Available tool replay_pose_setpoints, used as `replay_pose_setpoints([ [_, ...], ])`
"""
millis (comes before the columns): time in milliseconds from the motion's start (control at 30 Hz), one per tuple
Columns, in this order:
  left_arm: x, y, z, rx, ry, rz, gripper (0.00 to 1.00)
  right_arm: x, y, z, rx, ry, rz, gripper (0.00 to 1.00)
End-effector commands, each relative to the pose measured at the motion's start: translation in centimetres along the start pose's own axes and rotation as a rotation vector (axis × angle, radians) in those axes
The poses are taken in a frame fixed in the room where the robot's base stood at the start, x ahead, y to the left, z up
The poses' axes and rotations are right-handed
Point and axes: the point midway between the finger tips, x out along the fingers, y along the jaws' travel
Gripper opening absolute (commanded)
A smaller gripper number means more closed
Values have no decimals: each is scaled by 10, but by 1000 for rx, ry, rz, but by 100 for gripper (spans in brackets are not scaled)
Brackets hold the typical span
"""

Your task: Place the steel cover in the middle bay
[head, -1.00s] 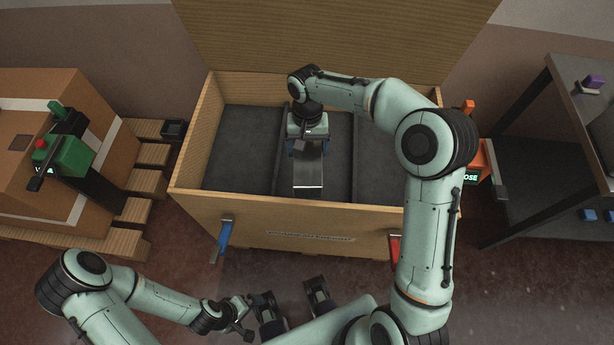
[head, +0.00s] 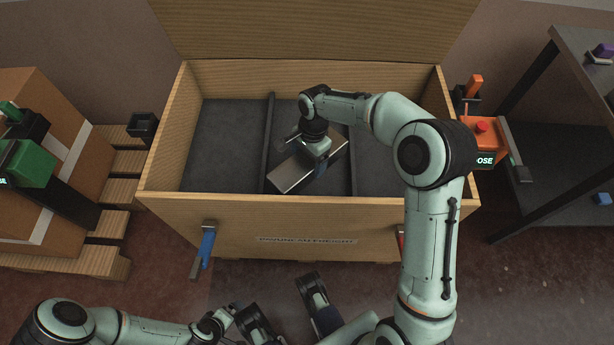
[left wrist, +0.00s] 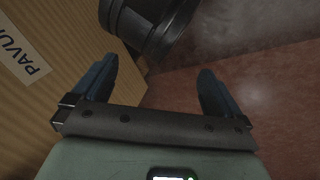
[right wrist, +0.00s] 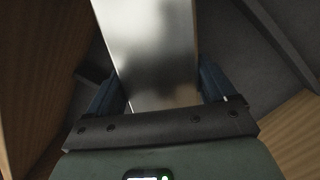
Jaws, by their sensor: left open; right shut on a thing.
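The steel cover (head: 293,177) is a flat, shiny box-like piece. My right gripper (head: 318,150) is shut on it, and the cover fills the space between the fingers in the right wrist view (right wrist: 150,50). It is inside the wooden crate (head: 230,215), over the middle bay (head: 287,115), turned diagonally to the dividers. Its near left end is close to the left divider (head: 268,140); I cannot tell whether it touches the divider or the floor. My left gripper (left wrist: 155,85) is open and empty, low in front of the crate.
The left and right bays look empty. The crate's lid stands open behind. A blue latch (head: 207,245) hangs on the crate's front. A carton (head: 50,120) on a pallet is at the left, an orange device (head: 483,140) at the right, beside a dark shelf (head: 560,150).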

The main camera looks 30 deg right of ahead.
Motion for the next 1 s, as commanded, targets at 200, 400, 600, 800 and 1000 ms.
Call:
replay_pose_setpoints([
  [200, 10, -4, -14, -3, 39, -2, 100, 34, 0, -4, -1, 0, -1, 32],
  [400, 13, -5, -18, -4, 52, -3, 100, 45, 0, -6, -2, 0, -1, 32],
  [600, 22, -8, -30, -7, 85, -6, 100, 79, 0, -9, -1, -2, 1, 32],
  [800, 25, -10, -38, -8, 109, -7, 100, 95, -1, -11, -2, 0, -3, 32],
  [1000, 24, -9, -38, -8, 108, -7, 100, 94, -1, -11, -2, 0, -3, 32],
])
